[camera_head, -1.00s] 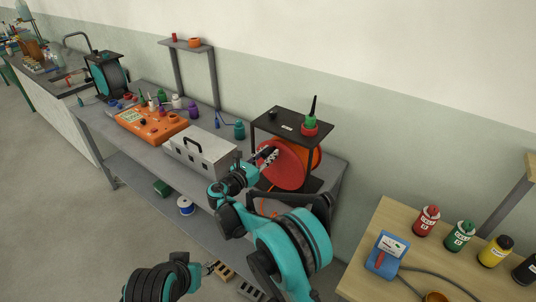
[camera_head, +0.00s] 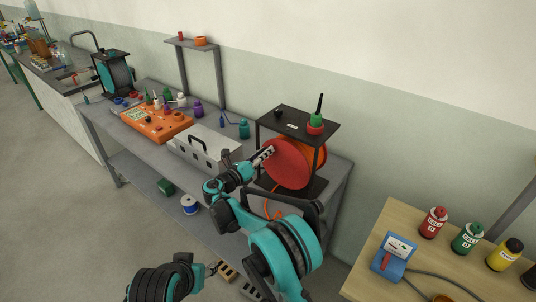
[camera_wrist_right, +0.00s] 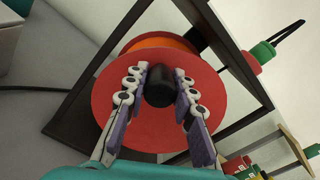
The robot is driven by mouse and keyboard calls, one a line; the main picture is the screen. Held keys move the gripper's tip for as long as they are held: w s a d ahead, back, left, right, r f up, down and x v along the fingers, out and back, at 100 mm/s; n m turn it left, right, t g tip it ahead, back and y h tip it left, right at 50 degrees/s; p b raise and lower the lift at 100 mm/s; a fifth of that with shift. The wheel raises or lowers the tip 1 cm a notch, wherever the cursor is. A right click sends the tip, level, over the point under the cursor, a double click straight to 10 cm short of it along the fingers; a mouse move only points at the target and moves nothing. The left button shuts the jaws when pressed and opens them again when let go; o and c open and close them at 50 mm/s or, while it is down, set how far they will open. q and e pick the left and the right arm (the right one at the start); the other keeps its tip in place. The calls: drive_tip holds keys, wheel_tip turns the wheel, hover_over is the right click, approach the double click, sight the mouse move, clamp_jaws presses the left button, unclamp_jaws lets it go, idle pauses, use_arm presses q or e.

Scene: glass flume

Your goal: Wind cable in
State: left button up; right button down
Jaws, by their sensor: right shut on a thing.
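A cable reel with a red side disc (camera_head: 289,164) and an orange drum (camera_head: 319,157) stands in a black frame (camera_head: 298,124) on the grey bench. In the right wrist view, the red disc (camera_wrist_right: 115,78) faces me with a black knob (camera_wrist_right: 160,87) sticking out of it. My right gripper (camera_head: 266,153) is at the left part of the disc. In the wrist view its fingers (camera_wrist_right: 160,95) are on both sides of the knob, shut on it. An orange cable (camera_head: 271,209) hangs below the reel. My left gripper (camera_head: 212,269) is low in front, away from the bench top; its jaws are too small to judge.
A grey metal box (camera_head: 205,148) stands left of the reel, with an orange panel (camera_head: 156,122) beyond it. A wooden table (camera_head: 413,237) with bottles and a blue meter (camera_head: 393,258) is at right.

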wheel_tip(320, 180, down, 6)
drive_tip(key=w+a+n+b, duration=0.1)
drive_tip(key=a+n+b, duration=0.1)
drive_tip(key=n, duration=0.7)
drive_tip(key=shift+w+b, duration=0.3)
drive_tip(key=shift+b, duration=0.2)
drive_tip(key=shift+f+n, duration=0.15)
drive_tip(key=shift+n, duration=0.15)
drive_tip(key=c, duration=1.3)
unclamp_jaws()
drive_tip(key=shift+o, duration=0.2)
drive_tip(key=v, duration=0.7)
drive_tip(key=shift+s+a, duration=0.2)
